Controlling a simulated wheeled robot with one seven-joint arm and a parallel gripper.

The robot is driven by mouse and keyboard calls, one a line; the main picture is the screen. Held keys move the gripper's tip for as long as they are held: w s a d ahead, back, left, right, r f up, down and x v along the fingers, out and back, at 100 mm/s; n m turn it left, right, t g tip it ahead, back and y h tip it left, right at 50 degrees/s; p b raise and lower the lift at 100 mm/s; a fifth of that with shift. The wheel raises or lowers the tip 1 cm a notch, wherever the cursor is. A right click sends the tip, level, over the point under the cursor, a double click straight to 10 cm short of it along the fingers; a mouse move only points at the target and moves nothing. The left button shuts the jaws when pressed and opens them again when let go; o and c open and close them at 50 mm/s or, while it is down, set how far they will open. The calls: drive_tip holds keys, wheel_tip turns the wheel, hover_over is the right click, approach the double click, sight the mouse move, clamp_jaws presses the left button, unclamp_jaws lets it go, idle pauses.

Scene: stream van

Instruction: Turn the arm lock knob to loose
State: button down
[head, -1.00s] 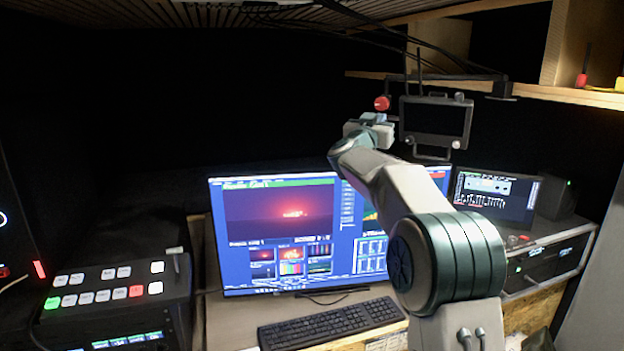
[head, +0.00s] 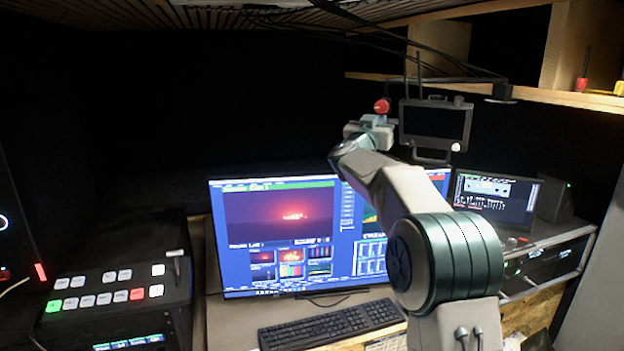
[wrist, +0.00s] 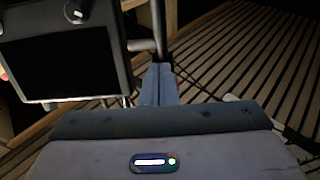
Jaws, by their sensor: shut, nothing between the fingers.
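The red arm lock knob (head: 382,106) sits on the dark arm beside the small black monitor (head: 436,122), at its left edge. My gripper (head: 379,119) is just below the knob in the head view, seen from behind; I cannot tell whether it touches the knob. In the wrist view my gripper (wrist: 158,68) is shut and empty, its fingers pointing at a dark vertical post (wrist: 159,30). The knob does not show in the wrist view. The small monitor (wrist: 65,55) stands left of the fingers there.
A large lit screen (head: 280,235) and a keyboard (head: 330,324) are below my arm. A laptop-like display (head: 495,195) stands at the right. Cables (head: 400,40) hang above, near a wooden shelf (head: 570,97). A button panel (head: 110,295) is at the lower left.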

drive_tip(key=shift+r+p, duration=0.45)
drive_tip(key=shift+p, duration=0.15)
idle(0.4)
drive_tip(key=shift+w+a+r, duration=0.1)
drive_tip(key=shift+w+a, duration=0.05)
drive_tip(key=shift+a, duration=0.05)
drive_tip(key=b+v, duration=0.2)
drive_tip(key=v, duration=0.4)
idle(0.7)
